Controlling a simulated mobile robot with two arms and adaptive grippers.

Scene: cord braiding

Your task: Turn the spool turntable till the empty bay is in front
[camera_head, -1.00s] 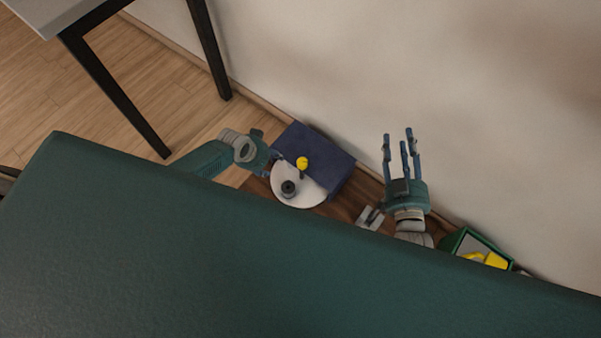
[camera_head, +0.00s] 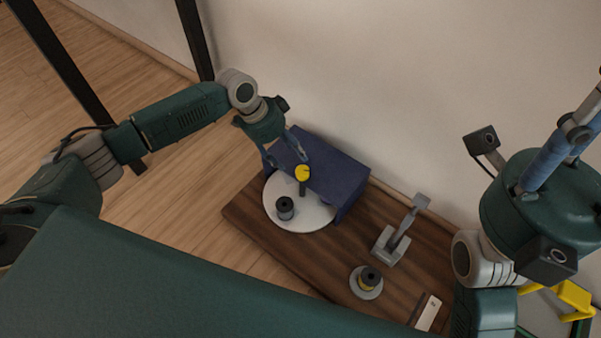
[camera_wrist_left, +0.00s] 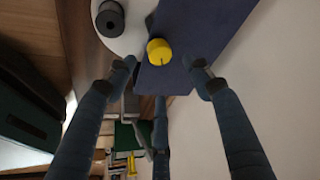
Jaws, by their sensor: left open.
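The spool turntable is a white disc (camera_head: 300,218) on the wooden board, partly covered at the back by a dark blue housing (camera_head: 335,175). A dark spool (camera_head: 285,208) stands on its front-left part. A yellow round knob (camera_head: 302,173) on a dark post rises near the housing's front edge. In the left wrist view the yellow knob (camera_wrist_left: 159,52) lies beyond and between the spread fingers. My left gripper (camera_head: 286,155) is open beside the knob, with no clear contact. My right gripper (camera_head: 560,165) is at the right, its fingers cut off by the frame. The covered bays are hidden.
On the wooden board (camera_head: 260,235), a grey bracket stand (camera_head: 390,245) and a spool on a round base (camera_head: 367,280) stand right of the turntable. A green bin with yellow items (camera_head: 575,296) is at the lower right. The wall runs close behind the housing.

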